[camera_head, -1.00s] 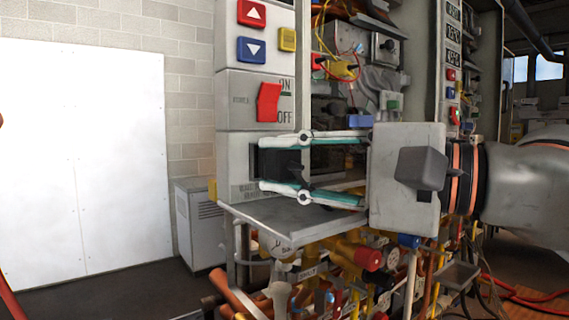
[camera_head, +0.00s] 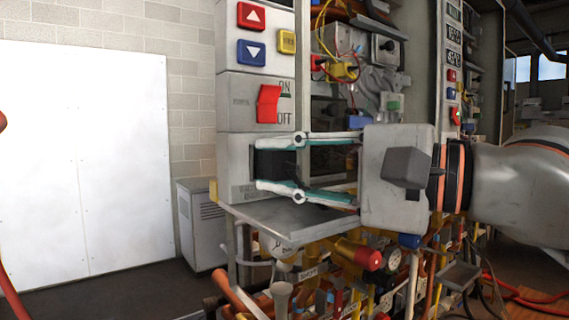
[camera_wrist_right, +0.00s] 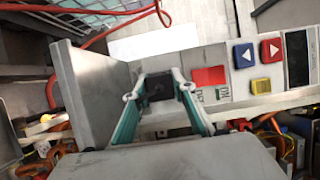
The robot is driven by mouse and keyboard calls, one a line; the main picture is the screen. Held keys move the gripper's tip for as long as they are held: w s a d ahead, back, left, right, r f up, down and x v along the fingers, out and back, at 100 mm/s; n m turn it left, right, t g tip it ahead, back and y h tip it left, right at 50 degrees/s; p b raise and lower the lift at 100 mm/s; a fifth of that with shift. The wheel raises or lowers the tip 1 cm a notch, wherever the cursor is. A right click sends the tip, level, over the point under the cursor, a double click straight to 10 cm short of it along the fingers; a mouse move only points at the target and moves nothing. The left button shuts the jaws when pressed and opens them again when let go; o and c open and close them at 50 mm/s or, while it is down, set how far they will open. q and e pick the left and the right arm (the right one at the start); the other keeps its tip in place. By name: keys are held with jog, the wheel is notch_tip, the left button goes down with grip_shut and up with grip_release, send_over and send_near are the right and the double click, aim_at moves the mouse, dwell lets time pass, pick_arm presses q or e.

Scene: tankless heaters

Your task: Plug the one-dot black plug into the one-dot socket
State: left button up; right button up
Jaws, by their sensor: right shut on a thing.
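My right gripper (camera_head: 257,168) reaches in from the right, level, in front of the grey heater panel below the red switch. Its fingers are shut on a dark block, which I take as the black plug (camera_head: 276,165); the plug also shows between the fingertips in the right wrist view (camera_wrist_right: 160,88). The plug's dot mark cannot be made out. The one-dot socket cannot be made out; the fingers and plug cover part of the lower panel (camera_head: 236,170). Whether the plug touches the panel cannot be told. My left gripper is not in view.
A grey shelf (camera_head: 285,222) juts out just under the fingers. The red on/off switch (camera_head: 268,104) and the red and blue arrow buttons (camera_head: 251,50) are above. Pipes and a red valve cap (camera_head: 368,258) crowd below. Open floor lies left.

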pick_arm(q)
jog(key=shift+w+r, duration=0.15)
pick_arm(e)
jog(key=shift+w+r, duration=0.2)
jog(key=shift+w, duration=0.1)
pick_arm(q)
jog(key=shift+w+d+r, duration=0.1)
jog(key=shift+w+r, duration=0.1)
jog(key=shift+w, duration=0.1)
